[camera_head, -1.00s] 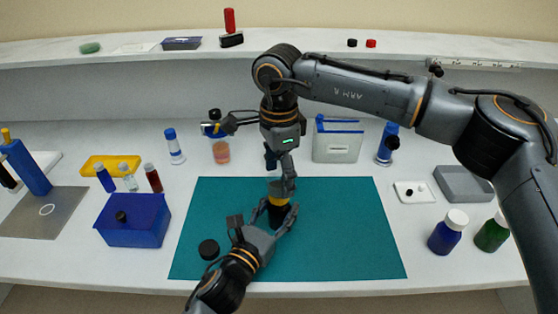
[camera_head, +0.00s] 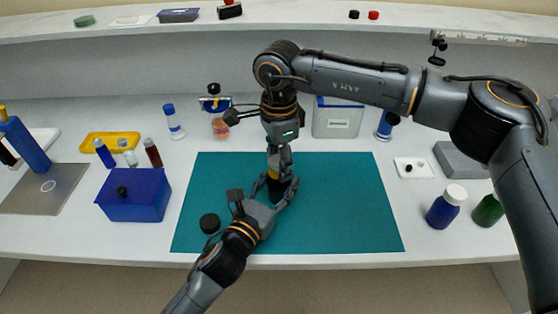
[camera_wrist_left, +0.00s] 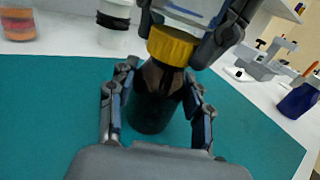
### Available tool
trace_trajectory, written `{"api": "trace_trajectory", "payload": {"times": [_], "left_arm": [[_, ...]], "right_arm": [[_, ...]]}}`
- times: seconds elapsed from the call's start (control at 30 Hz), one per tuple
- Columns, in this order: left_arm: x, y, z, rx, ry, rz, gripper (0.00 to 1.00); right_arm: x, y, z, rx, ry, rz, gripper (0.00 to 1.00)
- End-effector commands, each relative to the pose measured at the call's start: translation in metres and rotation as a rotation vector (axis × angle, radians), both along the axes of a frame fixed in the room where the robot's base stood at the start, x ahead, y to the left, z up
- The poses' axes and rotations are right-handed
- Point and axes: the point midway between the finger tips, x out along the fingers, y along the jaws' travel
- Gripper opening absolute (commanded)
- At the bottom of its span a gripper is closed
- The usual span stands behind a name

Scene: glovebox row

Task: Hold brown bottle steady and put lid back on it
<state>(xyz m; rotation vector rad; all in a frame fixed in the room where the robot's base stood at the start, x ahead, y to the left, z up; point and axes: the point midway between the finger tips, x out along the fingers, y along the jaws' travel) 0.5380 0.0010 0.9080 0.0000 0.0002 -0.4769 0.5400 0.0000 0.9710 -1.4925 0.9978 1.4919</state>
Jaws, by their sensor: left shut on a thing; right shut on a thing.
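The brown bottle (camera_wrist_left: 152,105) stands upright on the teal mat (camera_head: 340,215), between my left gripper's fingers. My left gripper (camera_head: 277,189) is shut on its body; its fingers also show on both sides of the bottle in the left wrist view (camera_wrist_left: 158,100). The yellow lid (camera_wrist_left: 172,46) sits at the top of the bottle's neck. My right gripper (camera_wrist_left: 190,35) comes down from above and is shut on the lid. In the head view the fingers hide most of lid and bottle. I cannot tell whether the lid is threaded on.
A black cap (camera_head: 210,223) lies on the mat left of my left gripper. A blue box (camera_head: 134,200) stands left of the mat. Blue (camera_head: 446,207) and green (camera_head: 488,210) bottles stand at right. The mat's right half is clear.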

Motion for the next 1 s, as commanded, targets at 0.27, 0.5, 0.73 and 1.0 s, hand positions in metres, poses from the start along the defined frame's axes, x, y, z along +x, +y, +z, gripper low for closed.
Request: {"api": "trace_trajectory", "payload": {"times": [0.27,0.5,0.73,1.0], "left_arm": [[-0.0001,0.0000,-0.0002,0.000,0.000,0.000,0.00],[-0.0001,0.0000,-0.0002,0.000,0.000,0.000,0.00],[-0.0002,-0.0001,0.0000,0.000,0.000,0.000,0.00],[-0.0002,-0.0001,0.0000,0.000,0.000,0.000,0.00]], "right_arm": [[-0.0002,0.0000,-0.0007,0.000,0.001,-0.082,0.09],[0.0000,0.0003,-0.0011,0.001,0.001,-0.550,0.09],[-0.0001,0.0004,-0.0015,0.000,0.001,-0.752,0.09],[-0.0002,0.0004,-0.0012,0.000,0.001,-0.749,0.71]]}}
